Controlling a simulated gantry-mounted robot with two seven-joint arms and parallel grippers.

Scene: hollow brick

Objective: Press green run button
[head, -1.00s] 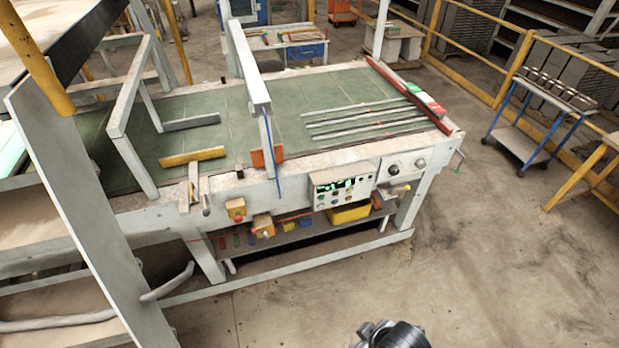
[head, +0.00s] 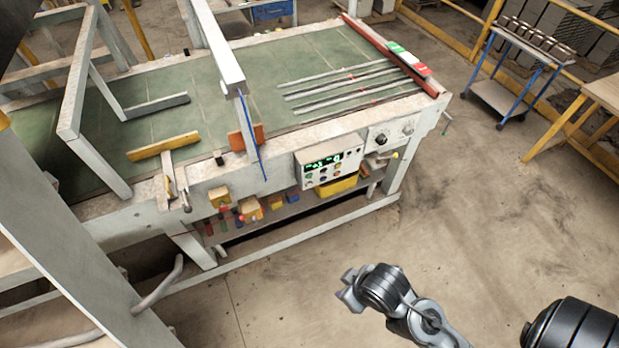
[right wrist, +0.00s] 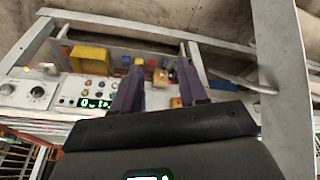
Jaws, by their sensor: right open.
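The control panel (head: 328,165) is a pale box with green lit digits and small coloured buttons on the front of the green-topped machine table. It also shows inverted in the right wrist view (right wrist: 88,92), left of the fingers. The buttons are too small for me to single out the green run button surely. My right gripper (head: 346,289) is in front of the machine, low in the head view and well apart from the panel. In the right wrist view its two fingers (right wrist: 160,66) are spread with nothing between them. My left gripper is not in view.
Yellow boxes with knobs (head: 250,208) hang left of the panel. A yellow bin (head: 338,186) sits on the shelf below. Grey uprights (head: 75,250) stand at the left. A blue-legged cart (head: 525,45) stands at the back right. The floor before the panel is clear.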

